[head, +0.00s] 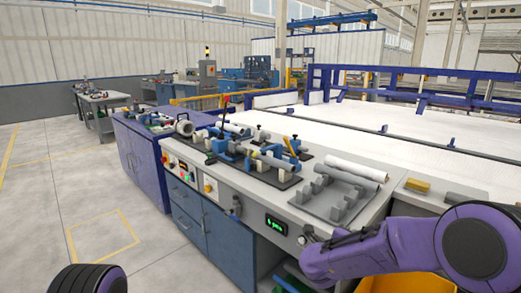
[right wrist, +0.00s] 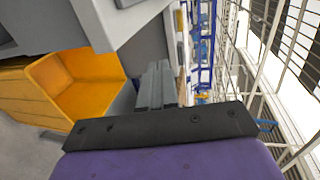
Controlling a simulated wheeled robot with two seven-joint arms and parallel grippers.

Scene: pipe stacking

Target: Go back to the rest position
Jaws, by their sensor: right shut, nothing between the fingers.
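My right gripper (head: 308,237) is in front of the bench's front edge in the head view, low and at the right, partly hidden by my purple arm. In the right wrist view its grey fingers (right wrist: 155,85) are together with nothing between them. My left gripper is not in view; only a dark rounded part of my left arm shows at the bottom left. Two light pipes (head: 355,169) lie side by side at the back of a grey rack (head: 322,210) on the bench. My right gripper is apart from them.
The grey bench (head: 262,198) carries clamps and fixtures (head: 262,152) left of the rack. A yellow block (head: 417,185) lies at its right. A yellow-orange bin (right wrist: 90,75) is beside my right gripper in the wrist view. The floor at the left is clear.

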